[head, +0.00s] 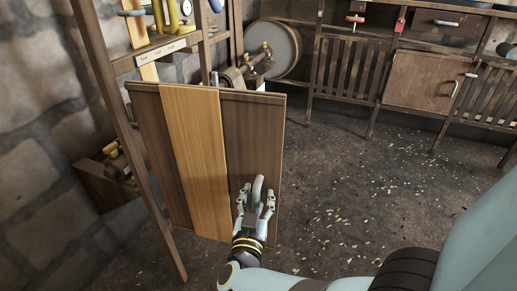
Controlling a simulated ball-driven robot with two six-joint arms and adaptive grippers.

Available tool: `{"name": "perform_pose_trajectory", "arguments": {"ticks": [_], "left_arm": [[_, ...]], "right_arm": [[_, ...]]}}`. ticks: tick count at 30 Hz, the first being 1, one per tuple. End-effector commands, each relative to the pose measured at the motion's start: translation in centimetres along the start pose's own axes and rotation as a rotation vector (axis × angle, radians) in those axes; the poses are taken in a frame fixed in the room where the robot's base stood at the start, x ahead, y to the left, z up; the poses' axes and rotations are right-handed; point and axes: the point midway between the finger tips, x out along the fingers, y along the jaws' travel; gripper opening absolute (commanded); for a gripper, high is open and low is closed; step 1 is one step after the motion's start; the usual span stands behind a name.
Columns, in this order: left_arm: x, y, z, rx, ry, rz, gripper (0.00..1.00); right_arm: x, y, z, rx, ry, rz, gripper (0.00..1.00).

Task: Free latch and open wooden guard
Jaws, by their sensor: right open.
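The wooden guard (195,160) is an upright panel of dark boards with one lighter board down its middle, left of centre in the head view. A curved grey handle (258,190) stands on its lower right part. My right gripper (256,196) is open, with its fingers on either side of the grey handle; whether they touch it I cannot tell. The latch cannot be told apart clearly in this view. My left gripper is out of the picture.
A wooden post frame with a shelf (160,45) stands at the left, close to the guard. A large wheel (273,48) is behind the guard. Wooden cabinets (420,80) line the back. The floor (350,190) to the right is open, strewn with chips.

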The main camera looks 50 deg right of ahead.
Motion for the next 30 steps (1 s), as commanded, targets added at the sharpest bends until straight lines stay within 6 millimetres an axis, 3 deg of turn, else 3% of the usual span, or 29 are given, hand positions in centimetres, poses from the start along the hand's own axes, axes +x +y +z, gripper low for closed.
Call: {"name": "perform_pose_trajectory", "arguments": {"ticks": [8, 21, 30], "left_arm": [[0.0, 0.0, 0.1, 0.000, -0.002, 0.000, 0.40], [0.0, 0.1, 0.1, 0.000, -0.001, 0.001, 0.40], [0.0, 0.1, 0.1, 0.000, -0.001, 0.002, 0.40]], "right_arm": [[-0.1, 0.0, -1.7, 0.002, 0.000, 0.001, 0.42], [0.0, 0.1, -8.6, 0.002, 0.000, 0.001, 0.42], [0.0, 0.1, -10.0, -0.001, 0.000, 0.001, 0.42]]}}
